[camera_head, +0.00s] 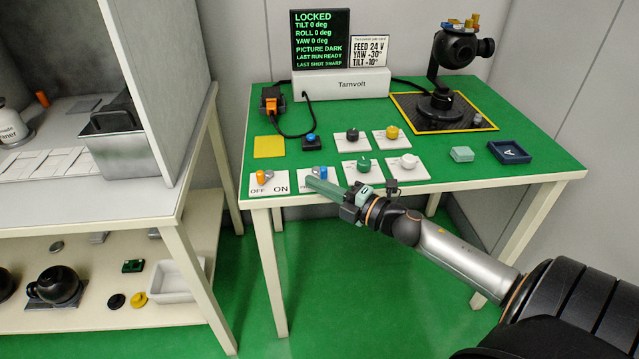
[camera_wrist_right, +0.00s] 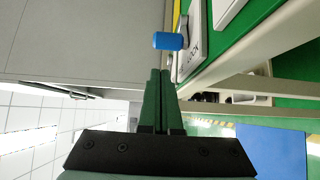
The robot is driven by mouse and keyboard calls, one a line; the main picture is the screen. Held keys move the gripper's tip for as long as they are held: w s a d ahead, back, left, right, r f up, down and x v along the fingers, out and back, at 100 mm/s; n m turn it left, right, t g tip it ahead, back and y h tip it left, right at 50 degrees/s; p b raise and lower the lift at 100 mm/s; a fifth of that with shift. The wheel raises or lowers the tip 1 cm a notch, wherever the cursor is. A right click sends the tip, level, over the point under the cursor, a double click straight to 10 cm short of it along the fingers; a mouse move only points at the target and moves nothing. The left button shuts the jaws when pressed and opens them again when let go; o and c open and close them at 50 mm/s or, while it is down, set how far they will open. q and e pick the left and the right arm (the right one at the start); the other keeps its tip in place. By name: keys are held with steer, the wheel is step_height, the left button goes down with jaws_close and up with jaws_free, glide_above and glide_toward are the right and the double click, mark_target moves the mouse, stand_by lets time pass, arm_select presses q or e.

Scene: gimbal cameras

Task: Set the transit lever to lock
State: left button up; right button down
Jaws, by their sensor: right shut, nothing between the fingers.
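The transit lever (camera_head: 323,172) appears to be the blue-tipped one on a white plate at the table's front edge. Its blue knob (camera_wrist_right: 168,41) also shows in the right wrist view, beside a lettered plate (camera_wrist_right: 193,45). My right gripper (camera_head: 309,181) is shut and empty. Its green fingers lie in front of the lever plate and hide much of its lettering. In the wrist view the shut fingertips (camera_wrist_right: 159,72) point toward the blue knob, with a small gap seen between them. The display (camera_head: 320,40) reads LOCKED, with tilt, roll and yaw at 0 deg. My left gripper is not in view.
An OFF/ON plate (camera_head: 267,187) with an orange-tipped lever sits left of the lever. Several knob plates, including a green knob (camera_head: 364,166), lie behind and to the right. A black gimbal camera (camera_head: 456,48) stands at the back right. A shelf unit (camera_head: 185,215) stands left.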

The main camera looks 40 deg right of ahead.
steer(key=v, duration=0.9)
steer(key=shift+s+p, duration=0.45)
steer(key=shift+a, duration=0.15)
